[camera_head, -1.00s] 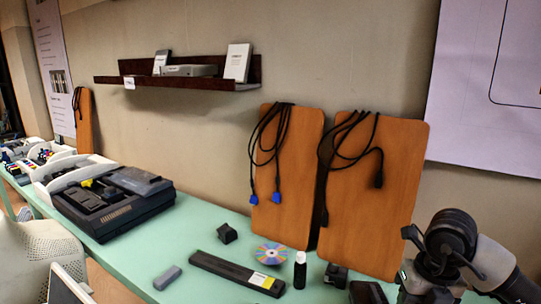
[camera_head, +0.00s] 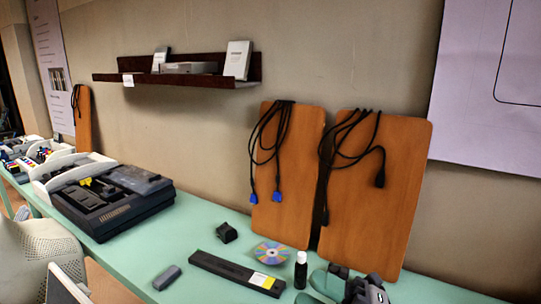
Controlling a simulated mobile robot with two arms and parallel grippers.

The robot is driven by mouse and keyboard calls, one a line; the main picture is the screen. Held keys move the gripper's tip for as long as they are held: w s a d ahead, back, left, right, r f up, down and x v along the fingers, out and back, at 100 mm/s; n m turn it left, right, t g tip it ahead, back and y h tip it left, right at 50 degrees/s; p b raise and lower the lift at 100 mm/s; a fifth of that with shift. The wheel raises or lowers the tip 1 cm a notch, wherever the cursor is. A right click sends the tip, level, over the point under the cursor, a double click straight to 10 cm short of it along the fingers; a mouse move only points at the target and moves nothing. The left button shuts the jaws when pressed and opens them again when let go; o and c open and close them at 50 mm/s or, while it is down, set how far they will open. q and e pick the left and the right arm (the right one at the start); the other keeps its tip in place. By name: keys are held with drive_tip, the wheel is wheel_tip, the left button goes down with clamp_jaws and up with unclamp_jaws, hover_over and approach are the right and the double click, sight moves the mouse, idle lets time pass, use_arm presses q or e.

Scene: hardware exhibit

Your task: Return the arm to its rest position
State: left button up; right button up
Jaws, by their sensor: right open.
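My right gripper (camera_head: 330,284) is low at the bottom right of the head view, over the front of the green table. Its dark grey jaws are open, and I see nothing held in them. It is just right of a small black bottle with a white cap (camera_head: 300,270), apparently apart from it. The bottom edge cuts off part of the gripper and its arm. My left gripper is not in view.
On the green table (camera_head: 215,224) lie a long black box (camera_head: 232,270), a disc (camera_head: 271,253), a black block (camera_head: 227,232) and a grey piece (camera_head: 167,277). A big black device (camera_head: 112,205) stands left. Orange boards with cables (camera_head: 375,200) lean on the wall.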

drive_tip(key=w+d+f+m+t+h, duration=0.1)
drive_tip(key=d+f+m+t+h, duration=1.05)
drive_tip(key=m+h, duration=1.2)
drive_tip(key=s+d+f+m+g+y, duration=0.25)
drive_tip(key=s+f+m+g, duration=0.25)
drive_tip(key=s+f+g, duration=1.3)
wheel_tip(320, 180, down, 24)
drive_tip(key=t, duration=0.1)
drive_tip(key=s+d+f+g, duration=0.1)
drive_tip(key=s+d+f, duration=0.1)
drive_tip(key=s+f, duration=1.5)
drive_tip(key=shift+s+d+f+n, duration=0.15)
drive_tip(key=shift+d+f+n, duration=0.1)
drive_tip(key=shift+d+n, duration=0.2)
